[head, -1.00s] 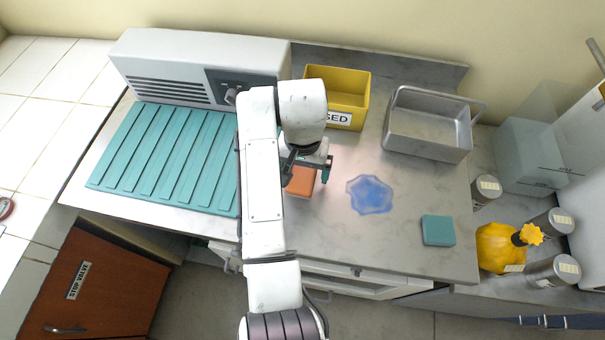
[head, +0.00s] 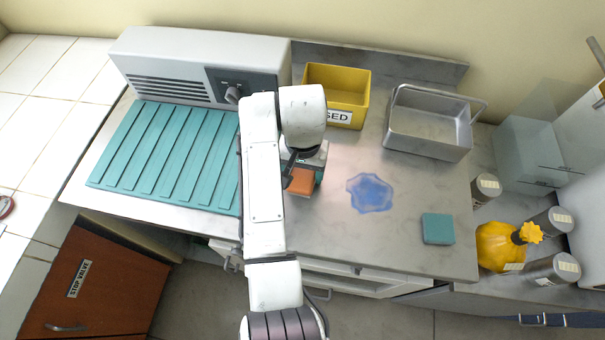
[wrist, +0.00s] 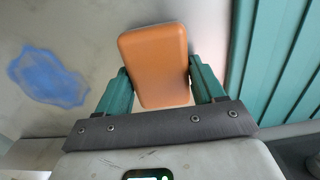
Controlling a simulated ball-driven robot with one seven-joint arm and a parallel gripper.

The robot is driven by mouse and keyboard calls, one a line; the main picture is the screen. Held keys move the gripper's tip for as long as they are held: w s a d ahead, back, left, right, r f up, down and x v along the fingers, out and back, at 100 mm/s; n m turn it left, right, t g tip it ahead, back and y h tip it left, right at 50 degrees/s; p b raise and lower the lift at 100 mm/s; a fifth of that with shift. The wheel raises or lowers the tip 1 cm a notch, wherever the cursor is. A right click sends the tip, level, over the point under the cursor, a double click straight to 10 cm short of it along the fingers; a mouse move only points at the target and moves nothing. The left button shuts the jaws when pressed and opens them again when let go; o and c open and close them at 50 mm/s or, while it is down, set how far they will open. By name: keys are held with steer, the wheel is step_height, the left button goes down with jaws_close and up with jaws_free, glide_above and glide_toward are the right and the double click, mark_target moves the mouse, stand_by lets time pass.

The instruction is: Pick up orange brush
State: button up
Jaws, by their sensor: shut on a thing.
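The orange brush (wrist: 154,62) shows as a rounded orange block in the wrist view, between the two teal fingers of my gripper (wrist: 162,88). My gripper is shut on it, one finger at each side. In the head view the orange brush (head: 301,182) shows just below my gripper (head: 306,172), partly hidden by my arm. I cannot tell whether its underside touches the counter.
A blue spill (head: 370,193) lies right of my gripper, with a teal block (head: 438,229) farther right. A yellow bin (head: 338,84) and a metal basket (head: 425,146) stand behind. A teal ribbed mat (head: 165,155) lies left.

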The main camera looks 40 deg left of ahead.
mark_target(303, 171)
steer(key=shift+r, duration=0.45)
step_height(303, 171, up, 2)
steer(key=shift+r+b, duration=0.25)
steer(key=shift+b, duration=0.2)
steer(key=s+r+p, duration=0.1)
steer(key=r, duration=0.1)
steer(key=s+d+r+p, duration=0.1)
steer(key=s+r, duration=0.1)
steer(key=s+r+p, duration=0.1)
steer(key=r+p, duration=0.1)
steer(key=shift+s+d, duration=0.2)
steer(key=s+d+r+p, duration=0.3)
steer(key=s+p, duration=0.2)
steer(key=s, duration=0.4)
steer(key=shift+r+p, duration=0.3)
steer(key=shift+p, duration=0.05)
